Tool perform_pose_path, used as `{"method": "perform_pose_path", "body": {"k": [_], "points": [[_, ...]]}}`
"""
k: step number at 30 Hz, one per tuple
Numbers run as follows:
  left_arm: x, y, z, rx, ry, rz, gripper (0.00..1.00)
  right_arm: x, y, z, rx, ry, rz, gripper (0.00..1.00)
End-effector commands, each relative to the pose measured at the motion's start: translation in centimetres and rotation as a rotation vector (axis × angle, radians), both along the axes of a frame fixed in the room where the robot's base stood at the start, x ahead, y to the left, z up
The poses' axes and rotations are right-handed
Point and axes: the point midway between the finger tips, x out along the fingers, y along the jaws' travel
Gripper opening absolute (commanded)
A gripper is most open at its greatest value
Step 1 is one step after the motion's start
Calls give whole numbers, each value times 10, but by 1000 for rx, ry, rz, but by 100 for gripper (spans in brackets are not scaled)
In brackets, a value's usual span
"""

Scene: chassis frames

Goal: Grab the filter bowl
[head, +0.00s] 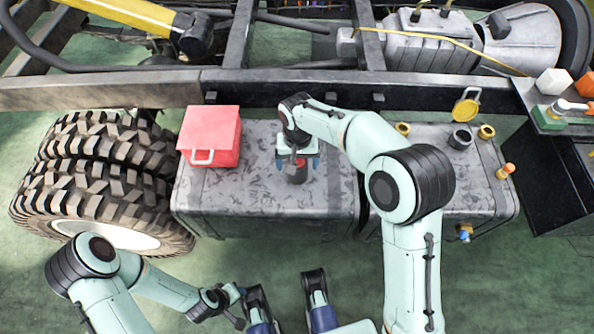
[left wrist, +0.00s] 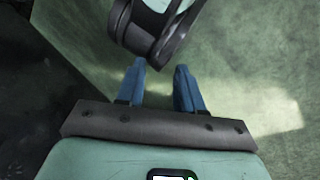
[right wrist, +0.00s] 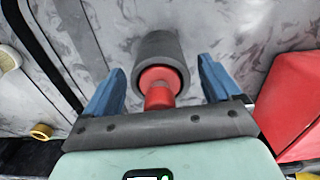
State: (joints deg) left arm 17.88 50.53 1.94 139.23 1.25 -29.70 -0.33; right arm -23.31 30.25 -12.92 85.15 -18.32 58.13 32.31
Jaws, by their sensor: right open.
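The filter bowl, which I take to be the dark grey cylinder with a red end (head: 297,174), stands on the grey mottled tank top. My right gripper (head: 298,163) is open above it. In the right wrist view the cylinder (right wrist: 160,50) shows between the two blue fingertips, with a small gap on each side, so nothing is gripped. My left gripper (head: 238,295) is low in the head view, away from the tank. In the left wrist view its fingers (left wrist: 161,75) are apart and empty, with a part of my own body close ahead.
A red box with a white handle (head: 211,135) stands left of the bowl. Large tyres (head: 100,180) are further left. The chassis rail (head: 250,88) runs behind. Yellow rings (head: 487,131) and a black ring (head: 460,137) lie on the right-hand tank. A dark side stand (head: 560,170) is at right.

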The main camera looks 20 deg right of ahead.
Motion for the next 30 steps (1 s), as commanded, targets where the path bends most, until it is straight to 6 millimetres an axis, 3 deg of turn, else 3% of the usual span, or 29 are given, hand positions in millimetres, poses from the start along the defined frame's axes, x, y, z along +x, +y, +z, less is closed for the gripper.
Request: {"method": "perform_pose_path", "body": {"k": [2,8,14,23,26,30], "points": [[4,2,-3,5,-9,4,36,0,0,-9,0,1,0,90],[4,2,-2,5,-12,5,36,0,0,-8,1,-1,0,90],[4,2,-2,5,-11,4,36,0,0,-8,1,-1,0,29],[3,1,-1,4,-9,3,36,0,0,-5,1,-3,0,28],[0,0,2,0,0,0,36,1,0,5,2,-5,0,28],[-10,-5,11,-13,25,-11,36,1,1,34,3,-8,1,28]]}}
